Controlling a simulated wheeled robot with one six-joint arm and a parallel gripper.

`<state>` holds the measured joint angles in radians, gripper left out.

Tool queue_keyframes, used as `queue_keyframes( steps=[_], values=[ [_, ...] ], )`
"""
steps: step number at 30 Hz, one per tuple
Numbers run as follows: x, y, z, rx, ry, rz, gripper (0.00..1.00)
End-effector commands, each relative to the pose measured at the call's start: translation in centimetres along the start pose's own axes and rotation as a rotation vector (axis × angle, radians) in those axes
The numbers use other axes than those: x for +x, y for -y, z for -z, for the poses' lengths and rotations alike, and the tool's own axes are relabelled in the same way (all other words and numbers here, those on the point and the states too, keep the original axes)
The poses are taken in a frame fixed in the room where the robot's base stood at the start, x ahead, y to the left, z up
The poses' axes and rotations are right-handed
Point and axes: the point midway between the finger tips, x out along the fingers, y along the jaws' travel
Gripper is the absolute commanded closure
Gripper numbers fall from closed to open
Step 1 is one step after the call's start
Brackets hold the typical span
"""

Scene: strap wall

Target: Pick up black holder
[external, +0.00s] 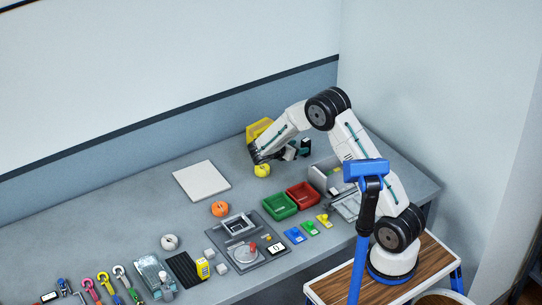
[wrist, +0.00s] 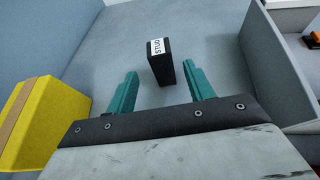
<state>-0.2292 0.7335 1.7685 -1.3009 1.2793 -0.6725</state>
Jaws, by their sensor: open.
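The black holder (wrist: 163,68) is a small dark upright block with a white label reading STUD on its top. In the wrist view it stands on the grey surface just beyond and between my fingertips. My gripper (wrist: 165,82) is open, with its two teal fingers apart and a clear gap between them. The fingers do not appear to touch the holder. In the external view my gripper (external: 297,151) is low over the back of the bench, pointing right. There the holder is too small and too mixed with the fingers to tell clearly.
A yellow box (wrist: 30,115) stands close on the left in the wrist view. A grey bin (wrist: 262,55) is close on the right. Green (external: 279,207) and red (external: 303,195) trays and a yellow round fruit-like object (external: 262,170) are nearer the front. The wall is behind.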

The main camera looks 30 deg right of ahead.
Motion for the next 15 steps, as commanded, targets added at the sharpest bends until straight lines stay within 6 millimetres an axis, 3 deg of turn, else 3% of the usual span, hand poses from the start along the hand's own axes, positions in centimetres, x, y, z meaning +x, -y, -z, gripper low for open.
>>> queue_keyframes(
  steps=[15],
  values=[
    [6.2, 0.4, 0.1, 0.0, 0.0, 0.003, 0.47]
  ],
)
